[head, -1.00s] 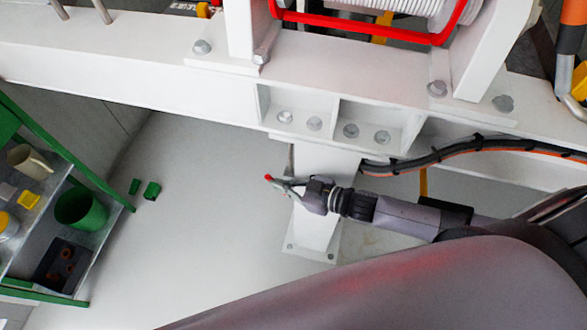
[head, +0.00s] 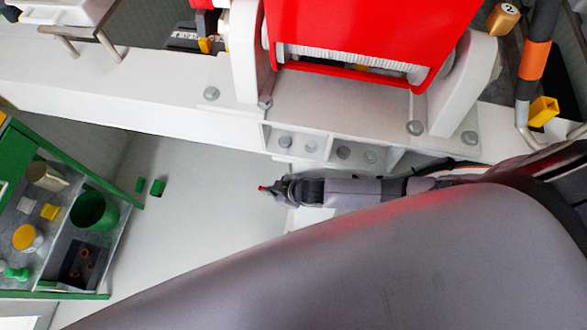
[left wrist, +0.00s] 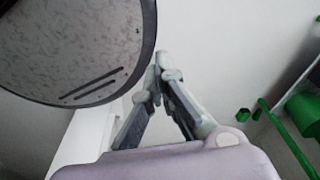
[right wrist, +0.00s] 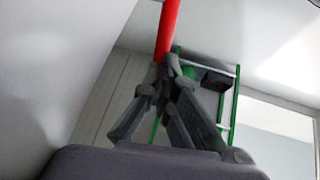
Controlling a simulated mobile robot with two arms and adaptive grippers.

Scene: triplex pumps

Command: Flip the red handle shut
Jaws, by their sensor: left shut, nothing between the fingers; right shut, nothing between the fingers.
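The red handle shows as a red bar (right wrist: 168,28) at the top of the right wrist view, running down to my right fingertips. Its upper end is out of view. My right gripper (right wrist: 166,72) is shut at the bar's lower end; I cannot tell whether it touches. In the head view a small red tip (head: 262,188) shows at the end of my right gripper (head: 270,188), below the white beam. My left gripper (left wrist: 158,66) is shut and empty in the left wrist view, with pale floor behind it. It is not visible in the head view.
A white beam (head: 120,105) carries a large red cover (head: 370,30) between white brackets. A green-framed shelf (head: 75,165) with a green bucket (head: 94,210) stands at left. Pale floor (head: 205,200) lies between. A dark round part (left wrist: 80,50) fills the left wrist view's upper left.

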